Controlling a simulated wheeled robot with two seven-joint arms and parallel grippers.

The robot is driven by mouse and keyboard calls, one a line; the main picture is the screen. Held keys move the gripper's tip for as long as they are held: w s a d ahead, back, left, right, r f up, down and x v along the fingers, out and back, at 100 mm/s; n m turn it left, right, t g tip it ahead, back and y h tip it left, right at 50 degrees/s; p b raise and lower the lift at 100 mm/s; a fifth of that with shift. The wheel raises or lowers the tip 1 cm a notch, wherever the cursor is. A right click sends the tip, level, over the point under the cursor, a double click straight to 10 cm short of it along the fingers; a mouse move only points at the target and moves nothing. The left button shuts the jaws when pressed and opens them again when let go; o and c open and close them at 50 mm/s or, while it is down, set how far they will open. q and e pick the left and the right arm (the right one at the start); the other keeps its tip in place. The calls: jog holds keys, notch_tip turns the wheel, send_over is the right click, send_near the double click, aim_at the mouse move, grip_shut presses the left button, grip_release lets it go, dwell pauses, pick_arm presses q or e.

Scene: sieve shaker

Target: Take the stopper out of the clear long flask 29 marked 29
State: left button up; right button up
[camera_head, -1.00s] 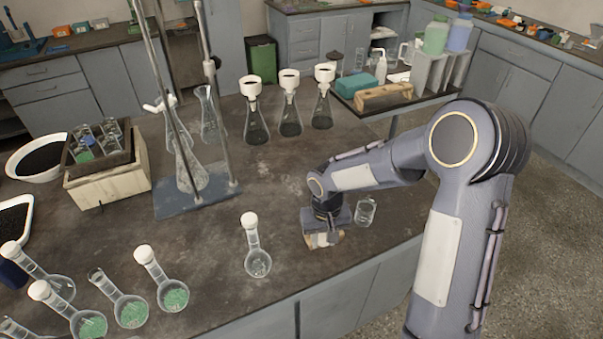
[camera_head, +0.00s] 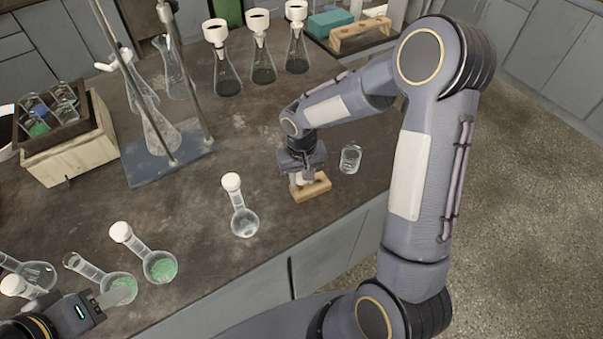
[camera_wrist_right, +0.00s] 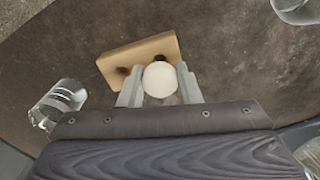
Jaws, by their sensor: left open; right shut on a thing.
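A clear long-necked flask (camera_head: 243,222) with a white stopper (camera_head: 231,181) in its neck stands at the table's middle front; I cannot read a number on it. My right gripper (camera_head: 303,181) is over a small wooden block (camera_head: 318,190) to its right. In the right wrist view it is shut on a white round stopper (camera_wrist_right: 160,80), beside a hole in the wooden block (camera_wrist_right: 140,58). I cannot tell whether the stopper sits in a hole. My left gripper (camera_head: 112,297) is open at the lower left, near an unstoppered flask with green grains (camera_head: 122,286).
Another green-grain flask (camera_head: 160,266) has a white stopper. A glass beaker (camera_head: 350,158) stands right of the wooden block. A metal stand (camera_head: 135,165) and several funnel-topped flasks are behind. The table is clear between the stand and the stoppered clear flask.

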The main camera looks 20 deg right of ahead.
jog(key=shift+f+b, duration=0.65)
jog(key=shift+b, duration=0.15)
dwell(0.9)
jog(key=shift+f+b, duration=0.4)
jog(key=shift+s, duration=0.15)
